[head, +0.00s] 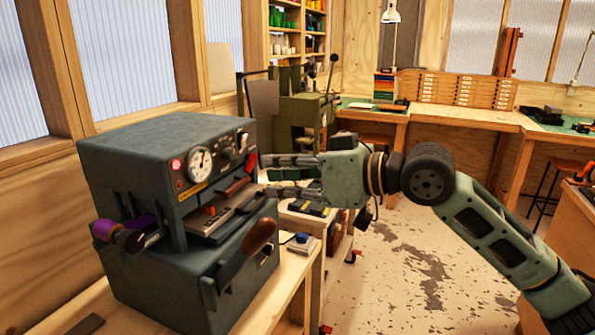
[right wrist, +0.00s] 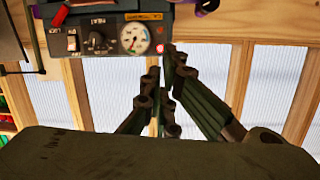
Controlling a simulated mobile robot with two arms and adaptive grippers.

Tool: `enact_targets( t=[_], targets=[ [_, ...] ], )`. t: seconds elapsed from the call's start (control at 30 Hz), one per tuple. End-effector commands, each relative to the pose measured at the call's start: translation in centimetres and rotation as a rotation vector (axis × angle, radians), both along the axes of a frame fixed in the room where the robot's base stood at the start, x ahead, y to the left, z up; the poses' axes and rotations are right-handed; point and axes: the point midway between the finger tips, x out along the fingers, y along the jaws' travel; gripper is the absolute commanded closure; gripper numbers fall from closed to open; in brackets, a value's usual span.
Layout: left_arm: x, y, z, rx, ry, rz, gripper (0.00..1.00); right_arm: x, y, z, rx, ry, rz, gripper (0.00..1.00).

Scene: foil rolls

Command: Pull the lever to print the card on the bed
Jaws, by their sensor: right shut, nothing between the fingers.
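The blue-grey press (head: 165,150) stands on a wooden bench at the left of the head view, with a dial gauge (head: 201,164) and a lit red light on its front. A brown wooden handle (head: 259,236), apparently the lever, sticks out at its front right. The metal bed (head: 212,224) lies in the opening below the gauge; I cannot make out a card on it. My right gripper (head: 268,177) is shut and empty, beside the press's right front, above the brown handle and apart from it. In the right wrist view its fingers (right wrist: 162,95) are near the gauge (right wrist: 134,38). My left gripper is out of view.
A purple foil roll (head: 142,223) sits on the press's left side. A green machine (head: 303,112) stands behind my gripper. A low cart (head: 332,222) is below it. A long workbench (head: 465,116) runs along the back wall. The floor (head: 420,275) in the middle is clear.

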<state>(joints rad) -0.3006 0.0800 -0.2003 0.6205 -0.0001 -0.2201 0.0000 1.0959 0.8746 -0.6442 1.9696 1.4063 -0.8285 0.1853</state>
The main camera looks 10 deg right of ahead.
Motion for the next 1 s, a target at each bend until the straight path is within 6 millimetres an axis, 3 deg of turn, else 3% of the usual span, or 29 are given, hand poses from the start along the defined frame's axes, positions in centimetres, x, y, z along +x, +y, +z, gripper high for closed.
enact_targets(
  t=[0.2,0.3,0.47,1.0],
  targets=[
    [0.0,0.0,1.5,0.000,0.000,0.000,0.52,2.9,3.6,-0.7,0.002,0.002,0.002,1.00],
    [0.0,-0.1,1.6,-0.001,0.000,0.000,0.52,2.0,2.5,-2.6,-0.002,0.004,-0.003,1.00],
    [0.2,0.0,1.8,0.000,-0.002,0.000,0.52,1.2,2.0,-3.9,-0.002,0.001,-0.002,1.00],
    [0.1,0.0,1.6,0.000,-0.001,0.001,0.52,1.0,1.9,-4.4,0.003,-0.003,0.000,1.00]
  ],
)
